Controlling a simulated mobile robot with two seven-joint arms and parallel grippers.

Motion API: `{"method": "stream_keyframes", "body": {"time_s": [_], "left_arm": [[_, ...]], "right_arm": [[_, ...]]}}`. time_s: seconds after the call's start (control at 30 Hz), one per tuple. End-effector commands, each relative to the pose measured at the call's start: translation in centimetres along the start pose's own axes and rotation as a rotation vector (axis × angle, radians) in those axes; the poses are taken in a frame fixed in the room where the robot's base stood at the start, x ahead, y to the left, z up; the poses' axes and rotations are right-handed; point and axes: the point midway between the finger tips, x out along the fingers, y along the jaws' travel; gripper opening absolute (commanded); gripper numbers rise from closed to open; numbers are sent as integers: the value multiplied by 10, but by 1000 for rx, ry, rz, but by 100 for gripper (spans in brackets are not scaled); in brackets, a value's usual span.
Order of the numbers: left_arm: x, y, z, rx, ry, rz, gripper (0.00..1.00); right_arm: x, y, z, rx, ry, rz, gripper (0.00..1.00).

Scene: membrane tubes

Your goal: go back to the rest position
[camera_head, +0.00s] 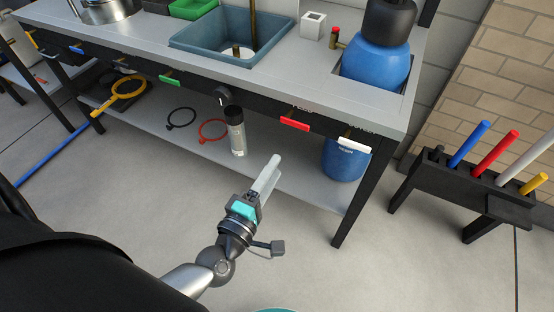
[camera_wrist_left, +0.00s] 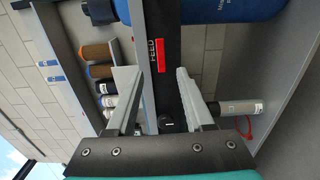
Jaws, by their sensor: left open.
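My left gripper (camera_head: 268,175) is in front of the bench, over the floor and below the bench top's front edge. In the left wrist view the two fingers of my left gripper (camera_wrist_left: 158,95) stand apart with nothing held between them. Beyond them is the bench's dark front rail with a red FEED label (camera_wrist_left: 160,52). My right gripper does not show in either view.
The bench top (camera_head: 290,75) carries a blue-grey sink (camera_head: 200,45) and a blue vessel (camera_head: 375,62). A grey bottle (camera_head: 236,135) and a blue drum (camera_head: 345,160) stand below. A black rack (camera_head: 440,175) with coloured tubes stands at right. Floor in front is clear.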

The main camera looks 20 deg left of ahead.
Motion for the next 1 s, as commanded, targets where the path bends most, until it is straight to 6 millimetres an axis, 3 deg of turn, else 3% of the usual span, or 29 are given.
{"method": "stream_keyframes", "body": {"time_s": [0.23, 0.37, 0.47, 0.67, 0.87, 1.0], "left_arm": [[0, -1, 0, 7, -1, -4, 52], [0, -18, -1, 105, -21, -47, 52], [-2, -50, -2, 270, -65, -127, 52], [-29, -142, -11, 688, -230, -369, 52], [-88, -227, -28, 1047, -479, -635, 52], [-147, -273, -41, 1249, -703, -814, 52]], "right_arm": [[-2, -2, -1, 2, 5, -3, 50], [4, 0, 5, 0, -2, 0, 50], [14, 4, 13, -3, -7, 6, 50], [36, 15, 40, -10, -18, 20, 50], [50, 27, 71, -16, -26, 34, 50], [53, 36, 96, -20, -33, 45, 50]]}}
